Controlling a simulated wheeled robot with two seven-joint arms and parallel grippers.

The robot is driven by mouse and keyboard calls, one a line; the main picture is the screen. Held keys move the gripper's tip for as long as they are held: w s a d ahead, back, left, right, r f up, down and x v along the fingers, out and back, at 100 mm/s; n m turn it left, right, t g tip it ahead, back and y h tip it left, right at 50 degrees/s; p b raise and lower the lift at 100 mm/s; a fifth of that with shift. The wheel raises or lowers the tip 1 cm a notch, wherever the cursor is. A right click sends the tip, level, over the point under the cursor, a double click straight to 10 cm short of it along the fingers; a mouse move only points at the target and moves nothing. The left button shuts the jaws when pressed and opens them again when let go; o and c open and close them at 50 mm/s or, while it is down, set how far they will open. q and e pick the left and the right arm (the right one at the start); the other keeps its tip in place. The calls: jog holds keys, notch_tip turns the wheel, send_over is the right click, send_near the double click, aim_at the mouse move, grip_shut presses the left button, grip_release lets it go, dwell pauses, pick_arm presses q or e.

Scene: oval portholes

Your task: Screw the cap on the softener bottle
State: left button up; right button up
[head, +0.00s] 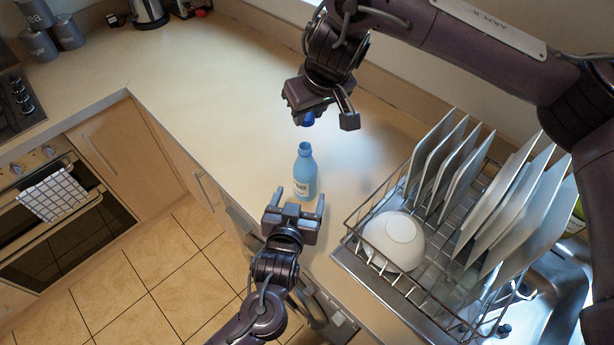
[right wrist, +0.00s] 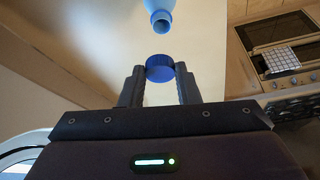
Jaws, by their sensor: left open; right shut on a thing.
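The light blue softener bottle (head: 305,172) stands upright on the counter with its neck open. Its open mouth also shows in the right wrist view (right wrist: 161,22). My right gripper (head: 322,117) is above and behind the bottle, shut on the dark blue cap (head: 308,119). In the right wrist view the cap (right wrist: 159,68) sits between the two fingertips, apart from the bottle's neck. My left gripper (head: 293,212) is open at the counter's front edge, just in front of the bottle's lower part. Whether its fingers touch the bottle I cannot tell.
A wire dish rack (head: 357,245) with several plates (head: 463,165) and a white bowl (head: 394,241) stands right of the bottle, beside the sink (head: 563,305). A kettle (head: 149,12) and grey canisters (head: 38,44) stand at the back left. The counter (head: 215,95) left of the bottle is clear.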

pick_arm(q)
jog(key=x, duration=0.9)
jog(key=shift+a, duration=0.1)
pick_arm(e)
jog(key=shift+s+a, duration=0.15)
pick_arm(q)
jog(key=shift+s, duration=0.1)
pick_arm(e)
jog(key=shift+a+r, duration=0.1)
pick_arm(q)
jog(key=c, duration=1.5)
pick_arm(e)
send_over(305, 147)
jog(key=shift+s+d+f, duration=0.1)
jog(key=shift+s+f, duration=0.05)
jog(key=shift+f, duration=0.65)
jog(key=shift+s+d+f, duration=0.1)
jog(key=shift+s+f, duration=0.05)
jog(key=shift+f, duration=0.7)
jog(key=shift+s+d+f, duration=0.1)
jog(key=shift+s+f, duration=0.05)
jog(key=shift+f, duration=0.65)
jog(key=shift+f, duration=0.1)
jog(key=shift+f, duration=0.8)
jog(key=shift+f, duration=0.55)
